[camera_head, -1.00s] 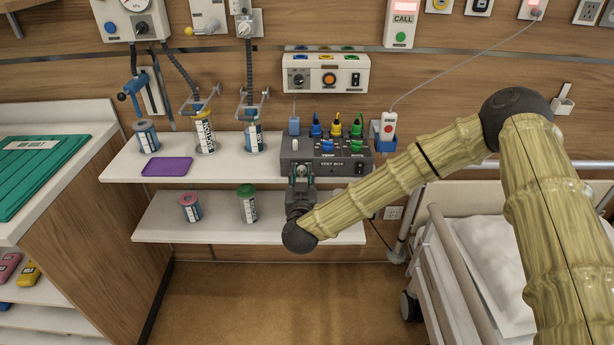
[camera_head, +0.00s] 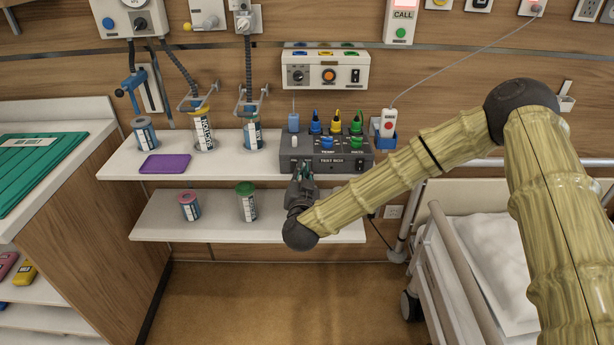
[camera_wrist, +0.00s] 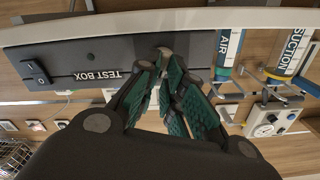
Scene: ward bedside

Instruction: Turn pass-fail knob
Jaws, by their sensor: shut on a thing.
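The dark grey test box (camera_head: 331,164) stands on the upper shelf. Its label reads upside down on the box front in the wrist view (camera_wrist: 65,60). My gripper (camera_head: 304,172) is at the left part of the box front. In the wrist view, my gripper's (camera_wrist: 165,72) green-padded fingers come together at a small grey round knob (camera_wrist: 165,52) on that front and are shut on it. The fingers cover part of it, and no pass-fail lettering or pointer can be read. A blue knob (camera_head: 327,143) and a green knob (camera_head: 357,143) sit right of my gripper.
Blue, yellow and green plugs (camera_head: 336,123) stand at the back of the box. A call handset (camera_head: 388,123) is close on its right. A purple tray (camera_head: 164,164) and labelled canisters (camera_head: 203,133) are left. The lower shelf (camera_head: 215,230) is below my gripper.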

